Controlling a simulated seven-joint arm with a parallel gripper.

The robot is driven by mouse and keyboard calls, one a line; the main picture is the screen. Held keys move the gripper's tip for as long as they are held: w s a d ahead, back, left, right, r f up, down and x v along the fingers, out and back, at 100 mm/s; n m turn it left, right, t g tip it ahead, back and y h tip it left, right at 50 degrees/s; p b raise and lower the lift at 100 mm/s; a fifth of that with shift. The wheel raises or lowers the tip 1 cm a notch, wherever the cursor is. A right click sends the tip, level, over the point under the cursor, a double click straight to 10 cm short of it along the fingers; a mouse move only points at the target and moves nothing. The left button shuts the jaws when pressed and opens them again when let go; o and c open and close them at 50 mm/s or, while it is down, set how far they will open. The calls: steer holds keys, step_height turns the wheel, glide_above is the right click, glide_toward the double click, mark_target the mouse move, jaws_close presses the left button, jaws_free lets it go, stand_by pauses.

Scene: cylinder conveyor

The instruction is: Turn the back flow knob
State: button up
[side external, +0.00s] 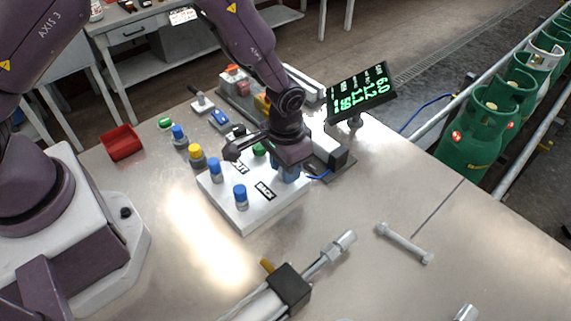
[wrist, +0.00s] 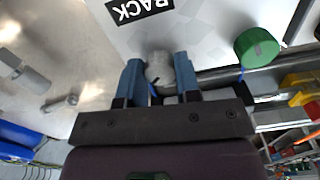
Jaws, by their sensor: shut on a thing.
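The white control box (side external: 245,219) bears a black BACK label (side external: 265,190), which also shows in the wrist view (wrist: 139,9). My gripper (side external: 288,175) is down at the right end of the box, beside that label. In the wrist view my two blue fingers (wrist: 158,75) are shut on a small grey-white knob (wrist: 160,66) just below the BACK label. In the side view this knob is hidden by my gripper. A green knob (wrist: 257,47) stands to the right of my fingers in the wrist view, clear of them.
Two blue-capped knobs (side external: 240,197) stand on the near part of the box. A lit display (side external: 360,95) stands behind the gripper. A cylinder rod assembly (side external: 290,285) and a loose bar (side external: 404,243) lie in front. A red bin (side external: 122,143) sits left.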

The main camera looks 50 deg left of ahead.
steer(key=n, duration=0.5)
stand_by(0.6)
steer(key=o, duration=0.9)
step_height(320, 180, up, 13)
stand_by(0.3)
